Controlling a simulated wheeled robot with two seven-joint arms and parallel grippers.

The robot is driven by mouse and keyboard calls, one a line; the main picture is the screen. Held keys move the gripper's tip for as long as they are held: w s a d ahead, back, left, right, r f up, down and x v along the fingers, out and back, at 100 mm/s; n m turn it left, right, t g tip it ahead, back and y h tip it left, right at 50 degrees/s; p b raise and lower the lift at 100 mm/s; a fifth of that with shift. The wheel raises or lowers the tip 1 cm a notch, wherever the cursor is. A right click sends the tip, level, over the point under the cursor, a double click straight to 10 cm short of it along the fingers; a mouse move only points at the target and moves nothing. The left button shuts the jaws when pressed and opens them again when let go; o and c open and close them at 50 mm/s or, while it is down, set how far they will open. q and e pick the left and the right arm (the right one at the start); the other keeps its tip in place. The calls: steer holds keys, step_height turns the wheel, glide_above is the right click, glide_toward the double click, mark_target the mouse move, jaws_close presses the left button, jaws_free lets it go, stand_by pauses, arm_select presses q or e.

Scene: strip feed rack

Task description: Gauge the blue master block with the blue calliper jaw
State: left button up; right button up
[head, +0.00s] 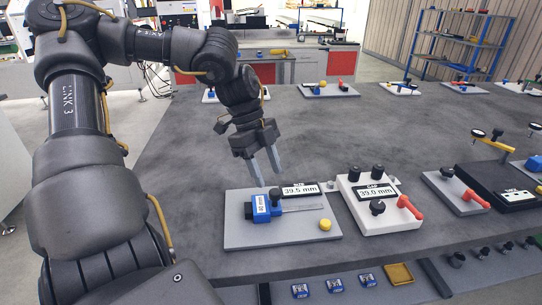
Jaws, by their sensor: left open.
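My left gripper (267,176) is open and empty, pointing down over the back of a grey base plate (240,238). The blue calliper jaw (262,208), with a dark knob on top, sits at the left of this plate, in front of and below my fingertips, apart from them. A thin metal scale runs right from it. The display behind (300,189) reads 39.5 mm. Several small blue blocks with white labels, one of them here (335,286), lie below the table's front edge. I cannot tell which, if any, is the blue master block. My right gripper is out of view.
A yellow knob (325,224) is at the plate's right. A white gauge box (381,218) with black knobs, a red lever and a 39.0 mm display stands beside it. More fixtures line the right and back edges. The grey table's (200,140) middle is clear.

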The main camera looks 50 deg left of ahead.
arm_select(q)
steer(key=v, duration=0.6)
stand_by(1.0)
